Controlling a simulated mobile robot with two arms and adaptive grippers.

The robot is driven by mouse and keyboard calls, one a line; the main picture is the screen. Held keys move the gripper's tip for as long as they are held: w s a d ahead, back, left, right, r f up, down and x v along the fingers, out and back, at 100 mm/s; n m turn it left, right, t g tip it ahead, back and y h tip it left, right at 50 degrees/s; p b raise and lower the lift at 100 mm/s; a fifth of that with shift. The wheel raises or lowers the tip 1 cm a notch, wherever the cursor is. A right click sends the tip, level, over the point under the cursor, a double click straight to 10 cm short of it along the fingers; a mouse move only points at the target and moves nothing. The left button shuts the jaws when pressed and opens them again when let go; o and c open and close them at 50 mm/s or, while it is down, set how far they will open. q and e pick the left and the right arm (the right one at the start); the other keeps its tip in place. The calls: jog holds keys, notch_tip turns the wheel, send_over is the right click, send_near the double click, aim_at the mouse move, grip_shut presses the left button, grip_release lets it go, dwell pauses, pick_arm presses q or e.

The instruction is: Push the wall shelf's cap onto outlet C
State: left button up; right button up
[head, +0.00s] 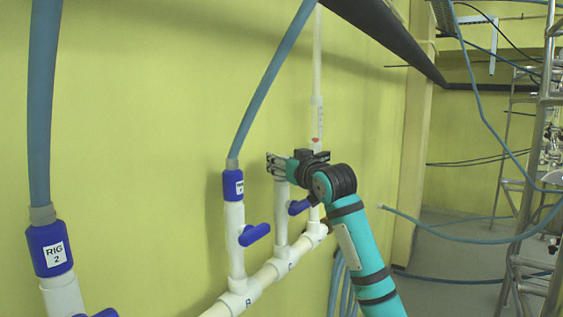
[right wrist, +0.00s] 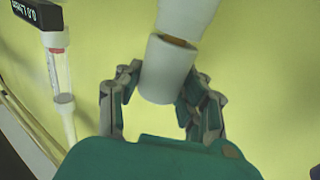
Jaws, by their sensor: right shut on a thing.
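My right gripper (head: 274,166) is at the top of outlet C (head: 281,218), the white upright pipe above the letter C on the wall manifold. In the right wrist view its fingers (right wrist: 163,100) are shut around a white cap (right wrist: 166,68). The cap lies against the end of a white pipe (right wrist: 190,14), with a brownish strip showing at the joint. Cap and pipe roughly line up, with the cap slightly tilted. I cannot tell how far the cap sits on the pipe. The fingers hide the cap in the head view. My left gripper is out of view.
A blue hose (head: 268,85) joins the neighbouring outlet, which has a blue valve handle (head: 255,234). Another hose (head: 43,110) joins a fitting marked RIG 2 (head: 50,248). A clear flow tube (head: 317,122) stands behind my gripper. Metal scaffolding (head: 540,180) is at right.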

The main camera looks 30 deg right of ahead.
jog(key=shift+f, duration=0.15)
jog(key=o, duration=1.3)
jog(key=s, duration=0.8)
jog(key=s+a, duration=0.1)
jog(key=s, duration=0.3)
jog(key=shift+a, duration=0.1)
